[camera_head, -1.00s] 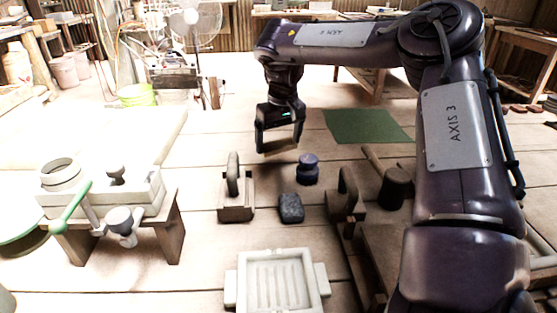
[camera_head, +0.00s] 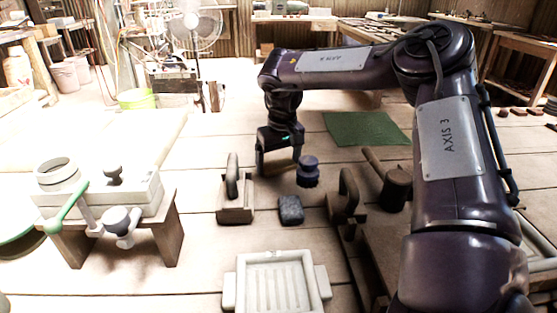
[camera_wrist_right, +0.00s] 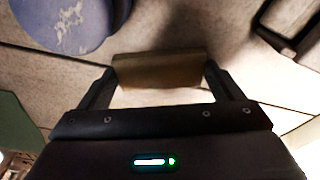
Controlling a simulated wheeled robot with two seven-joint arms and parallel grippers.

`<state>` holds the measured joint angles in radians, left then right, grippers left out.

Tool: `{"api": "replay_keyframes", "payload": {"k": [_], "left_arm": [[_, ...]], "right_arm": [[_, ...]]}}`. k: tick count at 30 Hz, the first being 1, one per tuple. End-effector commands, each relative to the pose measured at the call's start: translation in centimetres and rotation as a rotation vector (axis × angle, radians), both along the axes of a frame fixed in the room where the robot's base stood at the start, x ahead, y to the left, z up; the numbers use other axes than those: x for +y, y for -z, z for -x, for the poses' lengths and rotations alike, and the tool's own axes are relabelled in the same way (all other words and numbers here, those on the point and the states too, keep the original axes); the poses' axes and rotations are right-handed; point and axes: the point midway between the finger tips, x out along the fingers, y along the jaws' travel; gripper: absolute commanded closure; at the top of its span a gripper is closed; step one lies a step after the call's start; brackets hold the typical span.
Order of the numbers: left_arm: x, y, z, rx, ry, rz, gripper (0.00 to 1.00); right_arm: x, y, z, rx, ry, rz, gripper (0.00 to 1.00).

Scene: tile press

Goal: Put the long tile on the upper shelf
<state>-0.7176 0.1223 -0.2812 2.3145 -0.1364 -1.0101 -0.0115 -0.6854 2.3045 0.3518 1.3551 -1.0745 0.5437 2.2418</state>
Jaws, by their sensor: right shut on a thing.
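My right gripper (camera_head: 279,167) is shut on a flat brown tile (camera_wrist_right: 160,70), whose broad face spans between the two fingers in the right wrist view. In the head view the tile is a thin brown strip (camera_head: 280,170) between the fingertips, left of the dark blue pot. I cannot tell whether it touches the table. No upper shelf can be made out clearly. My left gripper is not in view.
The dark blue pot (camera_head: 308,171) stands close to the right fingertips. Nearer are a wooden block with a handle (camera_head: 235,202), a dark grey block (camera_head: 290,210) and a pale ribbed tray (camera_head: 275,283). A pale press (camera_head: 120,195) stands left; a green mat (camera_head: 368,128) lies behind.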

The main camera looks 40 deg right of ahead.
Motion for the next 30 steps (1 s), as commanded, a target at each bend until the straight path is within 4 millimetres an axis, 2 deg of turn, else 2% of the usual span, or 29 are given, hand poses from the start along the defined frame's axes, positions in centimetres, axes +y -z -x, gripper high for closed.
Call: {"api": "replay_keyframes", "payload": {"k": [3,4,6,7,16,19,30], "left_arm": [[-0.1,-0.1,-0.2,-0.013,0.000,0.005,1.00],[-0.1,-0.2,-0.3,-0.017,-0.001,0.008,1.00],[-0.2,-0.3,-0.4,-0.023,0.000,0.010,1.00],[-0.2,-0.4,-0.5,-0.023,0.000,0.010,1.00],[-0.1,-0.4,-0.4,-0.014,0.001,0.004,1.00],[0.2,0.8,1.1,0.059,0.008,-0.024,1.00],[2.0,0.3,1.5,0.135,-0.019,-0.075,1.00]], "right_arm": [[0.0,0.1,0.0,0.000,0.000,0.000,0.39],[0.0,0.1,0.0,0.000,0.000,0.000,0.11],[0.0,0.1,0.0,0.000,0.000,0.000,0.02],[0.0,0.1,0.0,0.000,0.000,0.000,0.00],[0.0,-0.1,0.0,0.000,0.000,0.000,0.00],[0.0,-0.4,0.0,0.000,0.000,0.000,0.00],[0.4,-8.8,1.1,-0.004,0.000,0.002,0.00]]}}
